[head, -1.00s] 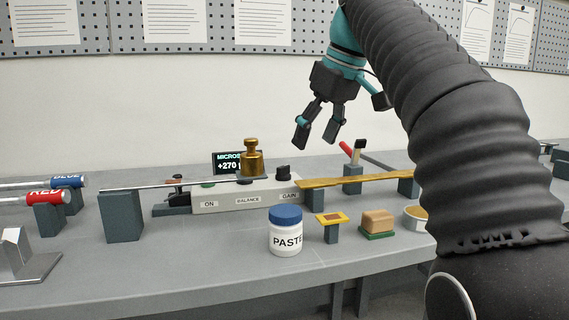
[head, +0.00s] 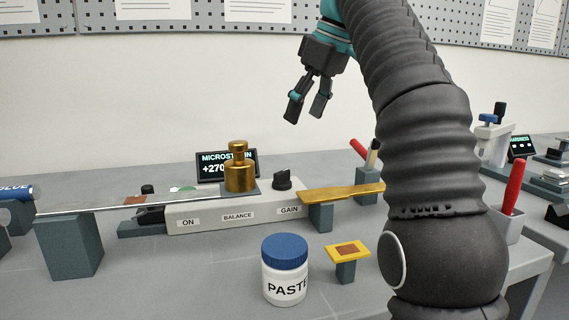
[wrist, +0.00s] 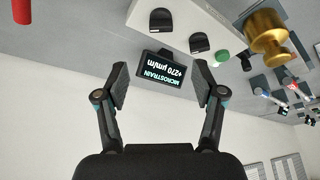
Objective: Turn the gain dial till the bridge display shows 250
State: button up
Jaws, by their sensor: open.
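The gain dial (head: 282,180) is a black knob at the right end of the pale bridge box (head: 205,217), above the GAIN label. In the wrist view the gain dial (wrist: 160,20) is the left of two black knobs. The bridge display (head: 250,160) stands behind the box, partly hidden by the brass weight; in the wrist view the display (wrist: 160,72) shows +270 µm/m upside down. My gripper (head: 307,108) is open and empty, above and apart from the dial. In the wrist view the display appears between its fingers.
A brass weight (head: 240,176) stands close left of the dial. A brass-coloured strip (head: 340,192) on blocks lies to its right. A PASTE jar (head: 285,270) and a yellow-framed piece (head: 348,251) stand in front. A red-handled tool (head: 359,148) is behind the strip.

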aim_at(282, 171)
jog(key=x, duration=1.3)
jog(key=shift+a+f, duration=0.1)
jog(key=shift+f, duration=0.15)
jog(key=shift+c, duration=0.3)
jog(key=c, duration=1.1)
